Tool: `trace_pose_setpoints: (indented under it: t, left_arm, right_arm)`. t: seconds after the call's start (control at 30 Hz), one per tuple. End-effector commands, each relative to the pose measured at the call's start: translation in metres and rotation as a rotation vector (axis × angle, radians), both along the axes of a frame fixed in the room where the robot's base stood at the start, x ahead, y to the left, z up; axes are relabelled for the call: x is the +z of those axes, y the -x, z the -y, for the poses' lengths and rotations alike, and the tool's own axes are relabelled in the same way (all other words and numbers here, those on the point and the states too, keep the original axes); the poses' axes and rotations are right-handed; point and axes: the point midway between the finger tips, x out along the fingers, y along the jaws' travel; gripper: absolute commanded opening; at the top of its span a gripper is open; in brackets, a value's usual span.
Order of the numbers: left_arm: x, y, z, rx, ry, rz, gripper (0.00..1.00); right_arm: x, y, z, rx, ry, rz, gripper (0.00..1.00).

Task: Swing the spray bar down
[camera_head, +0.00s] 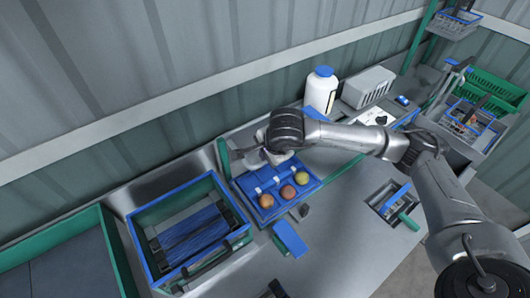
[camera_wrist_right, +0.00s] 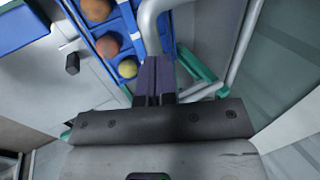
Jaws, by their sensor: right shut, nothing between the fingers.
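A pale grey bent tube (camera_wrist_right: 150,22), which looks like the spray bar, curves in front of my right gripper in the right wrist view. My right gripper (camera_wrist_right: 153,64) is shut with nothing between its dark fingers, and its tips are close to the tube; I cannot tell whether they touch. In the head view the right gripper (camera_head: 266,156) is over the back of a blue tray (camera_head: 302,205), and my wrist hides most of the tube there. Three tomatoes lie in the tray's front row.
A green post (camera_head: 223,158) stands left of the tray. A bin with blue brushes (camera_head: 190,238) is at left. A white bottle (camera_head: 320,92) and a grey box (camera_head: 368,87) stand behind. A blue block (camera_head: 290,239) lies in front. The bench front right of it is clear.

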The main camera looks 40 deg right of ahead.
Motion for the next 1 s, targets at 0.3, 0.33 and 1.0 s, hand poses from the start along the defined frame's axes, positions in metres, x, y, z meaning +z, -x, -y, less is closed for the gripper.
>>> trace_pose_setpoints:
  t: [0.3,0.33,1.0]
  left_arm:
    - [-0.012,0.0,-0.003,-0.006,-0.01,0.001,0.43]
    - [-0.012,0.0,-0.003,-0.007,-0.012,0.001,0.43]
    - [-0.009,0.0,-0.001,-0.001,-0.003,0.002,0.43]
  right_arm:
    - [-0.009,0.003,0.0,-0.001,0.0,0.0,0.0]
    - [-0.009,0.003,0.0,-0.001,0.0,0.0,0.0]
    - [0.001,0.019,-0.007,0.01,0.0,0.002,0.0]
